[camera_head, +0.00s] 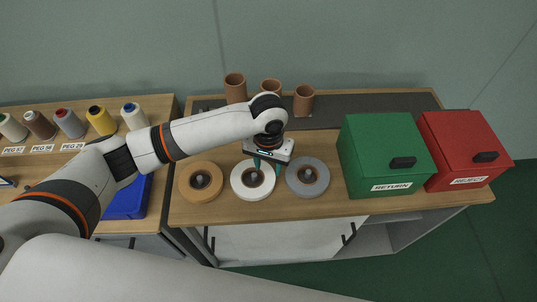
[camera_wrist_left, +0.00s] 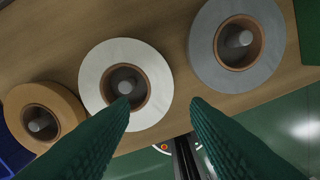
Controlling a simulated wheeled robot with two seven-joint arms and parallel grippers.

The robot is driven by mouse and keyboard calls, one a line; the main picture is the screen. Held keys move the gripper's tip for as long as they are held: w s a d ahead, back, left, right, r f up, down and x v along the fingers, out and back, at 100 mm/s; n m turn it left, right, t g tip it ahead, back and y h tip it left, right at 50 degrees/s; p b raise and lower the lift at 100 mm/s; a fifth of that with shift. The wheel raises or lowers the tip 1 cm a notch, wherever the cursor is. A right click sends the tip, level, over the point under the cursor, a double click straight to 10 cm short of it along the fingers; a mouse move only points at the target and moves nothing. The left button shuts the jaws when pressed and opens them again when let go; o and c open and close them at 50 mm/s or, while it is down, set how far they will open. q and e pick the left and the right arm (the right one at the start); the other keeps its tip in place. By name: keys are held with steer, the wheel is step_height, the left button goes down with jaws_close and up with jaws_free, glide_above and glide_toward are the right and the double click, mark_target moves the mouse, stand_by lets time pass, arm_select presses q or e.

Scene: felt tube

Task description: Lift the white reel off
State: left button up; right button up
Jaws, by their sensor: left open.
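The white reel (camera_head: 239,186) lies flat on the wooden bench, between a tan reel and a grey reel. In the left wrist view the white reel (camera_wrist_left: 92,73) has a brown core with a grey peg (camera_wrist_left: 125,87) standing in it. My left gripper (camera_head: 267,168) is open above the right, far part of the white reel. In the left wrist view its green fingers (camera_wrist_left: 161,104) are spread and empty, with one tip over the reel's near side and the other to its right. Any contact cannot be told. My right gripper is not in view.
The tan reel (camera_head: 187,187) and grey reel (camera_head: 318,177) sit close on either side. Brown tubes (camera_head: 235,89) stand behind on a dark mat (camera_head: 350,105). A green RETURN box (camera_head: 385,150) and red REJECT box (camera_head: 465,145) stand right. Thread cones (camera_head: 100,121) and a blue bin (camera_head: 125,203) are left.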

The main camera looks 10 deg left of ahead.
mark_target(268, 182)
arm_select(q)
step_height(268, 182, down, 8)
steer(key=shift+r+p, duration=0.1)
steer(key=shift+p, duration=0.2)
steer(key=c, duration=0.9)
steer(key=shift+r+p, duration=2.55)
steer(key=shift+p, duration=0.4)
